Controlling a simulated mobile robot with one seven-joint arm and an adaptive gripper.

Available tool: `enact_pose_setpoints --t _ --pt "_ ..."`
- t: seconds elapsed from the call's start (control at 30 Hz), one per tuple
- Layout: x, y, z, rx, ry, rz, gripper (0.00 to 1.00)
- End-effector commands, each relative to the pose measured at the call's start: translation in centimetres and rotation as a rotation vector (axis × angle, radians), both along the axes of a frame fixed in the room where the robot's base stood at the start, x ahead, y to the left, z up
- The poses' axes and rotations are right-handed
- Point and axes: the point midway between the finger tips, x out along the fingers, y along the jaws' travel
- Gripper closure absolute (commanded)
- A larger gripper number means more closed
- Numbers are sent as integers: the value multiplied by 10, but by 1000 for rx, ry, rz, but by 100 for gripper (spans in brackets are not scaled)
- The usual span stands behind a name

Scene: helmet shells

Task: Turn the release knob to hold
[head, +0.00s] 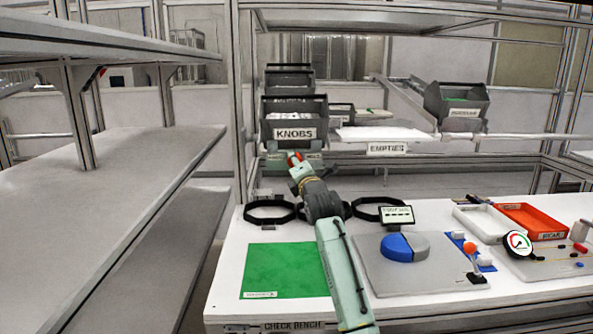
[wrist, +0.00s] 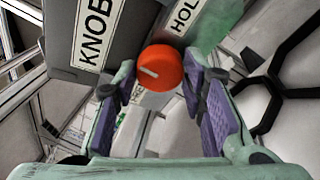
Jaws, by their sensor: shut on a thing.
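The release knob (wrist: 163,68) is a round red-orange knob with a short white pointer line on its face. In the wrist view it sits between my gripper's fingertips (wrist: 163,84), and the pointer lies aslant, toward the upper left. A plate with a partly visible label reading "HOL" (wrist: 187,16) is just above and right of the knob. In the head view the red knob (head: 294,157) shows at the tip of my gripper (head: 297,168), just below the KNOBS bin. My gripper is shut on the knob; the contact points are hard to see.
The KNOBS bin (head: 294,118) is directly above my gripper, with an EMPTIES label (head: 387,148) on the shelf to its right. Black rings (head: 270,211) lie on the white bench below. A green mat (head: 287,270) and a grey plate (head: 372,283) with a blue-grey disc lie nearer.

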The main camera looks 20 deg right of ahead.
Motion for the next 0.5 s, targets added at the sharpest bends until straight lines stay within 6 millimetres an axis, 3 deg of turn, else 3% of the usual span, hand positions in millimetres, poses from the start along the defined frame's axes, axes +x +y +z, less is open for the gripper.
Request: enact_pose_setpoints --t 0.5 --pt "1 -1 -6 433 -123 92 90"
